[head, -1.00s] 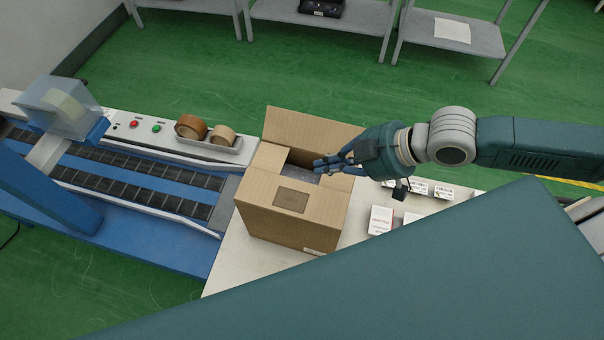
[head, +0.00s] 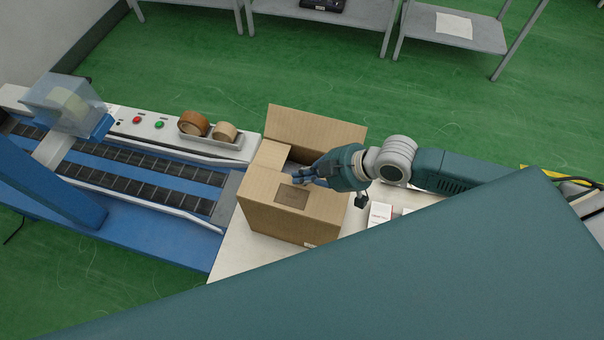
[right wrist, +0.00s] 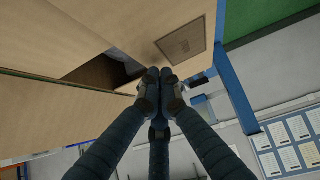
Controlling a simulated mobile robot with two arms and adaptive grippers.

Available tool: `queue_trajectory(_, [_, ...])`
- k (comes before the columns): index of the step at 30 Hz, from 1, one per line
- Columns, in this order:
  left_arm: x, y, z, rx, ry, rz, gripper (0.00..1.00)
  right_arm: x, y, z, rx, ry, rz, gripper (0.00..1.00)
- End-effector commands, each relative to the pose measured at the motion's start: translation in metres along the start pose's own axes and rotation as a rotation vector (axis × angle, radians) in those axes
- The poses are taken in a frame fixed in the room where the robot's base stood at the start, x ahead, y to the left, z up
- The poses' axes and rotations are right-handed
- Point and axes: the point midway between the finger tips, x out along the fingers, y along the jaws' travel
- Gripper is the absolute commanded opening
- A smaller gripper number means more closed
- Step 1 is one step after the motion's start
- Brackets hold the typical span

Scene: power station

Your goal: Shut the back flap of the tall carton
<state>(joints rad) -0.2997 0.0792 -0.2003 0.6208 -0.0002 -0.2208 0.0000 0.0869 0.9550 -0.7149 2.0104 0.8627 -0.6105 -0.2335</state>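The tall carton (head: 290,222) stands on the white table. Its back flap (head: 315,132) stands up at the rear edge. The left flap (head: 270,155) and the front flap with a brown patch (head: 292,196) lie folded over the top, leaving a gap between them and the back flap. My right gripper (head: 297,178) is over the top of the carton, in front of the back flap, and hides the right side of the opening. In the right wrist view its fingertips (right wrist: 158,78) are together with nothing between them. My left gripper is not in view.
A conveyor (head: 140,180) with a tape machine (head: 68,105) stands to the left. Two tape rolls (head: 210,128) sit in a tray behind the carton's left side. Small white boxes (head: 380,213) are on the table to the right. Grey shelves (head: 450,28) stand at the back.

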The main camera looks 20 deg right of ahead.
Motion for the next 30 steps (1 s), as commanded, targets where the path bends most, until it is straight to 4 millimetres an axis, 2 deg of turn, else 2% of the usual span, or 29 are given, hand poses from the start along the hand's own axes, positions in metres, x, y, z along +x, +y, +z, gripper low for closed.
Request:
queue_trajectory(6, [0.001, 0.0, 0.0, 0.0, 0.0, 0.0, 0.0, 0.001, 0.0, 0.001, 0.0, 0.0, 0.0, 0.0])
queue_trajectory(12, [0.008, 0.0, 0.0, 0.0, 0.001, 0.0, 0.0, 0.012, 0.003, 0.012, 0.001, 0.0, 0.001, 0.0])
queue_trajectory(20, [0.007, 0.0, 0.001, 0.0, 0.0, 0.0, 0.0, 0.011, 0.002, 0.013, 0.003, -0.006, -0.001, 0.0])
queue_trajectory(30, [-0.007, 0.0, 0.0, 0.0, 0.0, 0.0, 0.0, 0.002, 0.002, 0.005, 0.003, -0.007, -0.002, 0.0])
